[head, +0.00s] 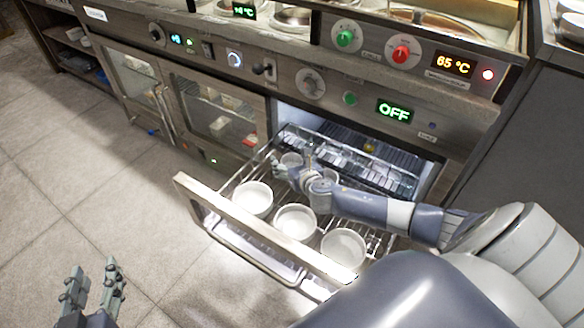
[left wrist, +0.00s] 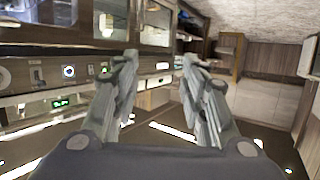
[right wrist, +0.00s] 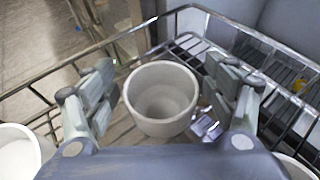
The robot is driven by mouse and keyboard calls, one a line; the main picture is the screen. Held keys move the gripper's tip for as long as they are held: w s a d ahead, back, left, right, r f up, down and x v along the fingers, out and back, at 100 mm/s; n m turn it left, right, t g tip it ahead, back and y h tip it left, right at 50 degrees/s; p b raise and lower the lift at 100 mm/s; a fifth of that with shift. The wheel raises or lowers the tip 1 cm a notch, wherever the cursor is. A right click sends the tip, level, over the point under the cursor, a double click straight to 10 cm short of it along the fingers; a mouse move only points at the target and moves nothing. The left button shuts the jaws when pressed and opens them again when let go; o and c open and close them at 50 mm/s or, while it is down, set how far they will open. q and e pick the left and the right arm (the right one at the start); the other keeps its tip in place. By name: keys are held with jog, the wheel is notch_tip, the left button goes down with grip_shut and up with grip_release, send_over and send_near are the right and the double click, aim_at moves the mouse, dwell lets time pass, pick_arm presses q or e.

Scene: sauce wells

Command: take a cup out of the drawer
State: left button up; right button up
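The drawer (head: 235,212) is pulled out, a wire rack holding several white cups. Three cups stand in a row along its front: one at the left (head: 252,199), one in the middle (head: 295,223) and one at the right (head: 343,249). My right gripper (head: 285,170) is over the back left part of the rack. In the right wrist view it is open, with one upright white cup (right wrist: 162,98) between its spread fingers; whether they touch it I cannot tell. My left gripper (head: 95,283) is open and empty above the floor, left of the drawer; it also shows in the left wrist view (left wrist: 158,85).
The counter front (head: 270,60) with knobs and lit displays rises behind the drawer. Glass-doored cabinets (head: 215,115) stand left of it. The drawer's wire rim (right wrist: 255,35) runs close around the right gripper. The floor (head: 90,200) at the left is clear.

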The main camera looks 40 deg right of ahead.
jog(key=c, duration=1)
